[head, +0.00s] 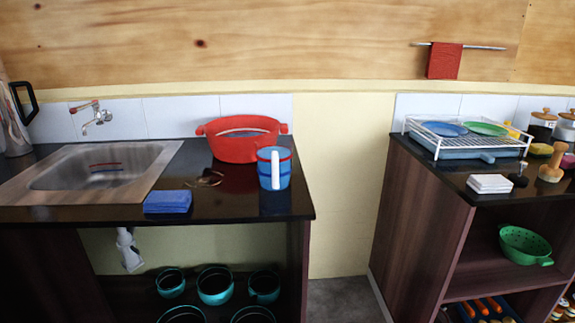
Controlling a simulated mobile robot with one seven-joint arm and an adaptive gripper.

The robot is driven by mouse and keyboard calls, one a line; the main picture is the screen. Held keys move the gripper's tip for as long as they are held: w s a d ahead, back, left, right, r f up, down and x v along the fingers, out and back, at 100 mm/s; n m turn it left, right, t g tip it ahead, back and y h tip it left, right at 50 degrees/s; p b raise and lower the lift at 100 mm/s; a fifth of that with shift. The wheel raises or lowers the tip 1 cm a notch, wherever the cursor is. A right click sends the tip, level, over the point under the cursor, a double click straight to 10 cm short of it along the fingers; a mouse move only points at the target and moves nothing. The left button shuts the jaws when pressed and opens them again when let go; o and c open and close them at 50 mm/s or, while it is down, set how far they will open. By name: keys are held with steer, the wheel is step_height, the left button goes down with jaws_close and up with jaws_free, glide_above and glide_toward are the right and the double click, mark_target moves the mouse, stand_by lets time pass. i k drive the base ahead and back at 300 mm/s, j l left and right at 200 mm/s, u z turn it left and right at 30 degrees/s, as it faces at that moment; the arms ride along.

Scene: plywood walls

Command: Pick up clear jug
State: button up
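A blue jug-like vessel (266,172) with a pale upright handle stands on the dark left counter, near its front right corner. A pale, shiny jug or kettle (13,130) with a black handle stands at the far left, cut off by the picture edge. I cannot tell for sure which of these is the clear jug; neither looks plainly see-through. My gripper is not in view.
The left counter (228,203) holds a sink (95,165), a red basin (240,147) behind the blue vessel, and blue cloths (168,201). A gap of floor (340,300) separates it from the right counter, with a dish rack (468,149) and white stack (489,184).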

mark_target(274, 153)
steer(key=i+l, duration=0.15)
steer(key=l, duration=0.25)
steer(key=i+l, duration=0.2)
steer(key=l, duration=0.15)
steer(key=i+l, duration=0.15)
steer(key=l, duration=0.25)
steer(key=i+l+u, duration=0.1)
steer(key=l, duration=0.3)
steer(key=i+l, duration=0.2)
steer(key=l, duration=0.2)
steer(key=i+l, duration=0.15)
steer(key=l, duration=0.25)
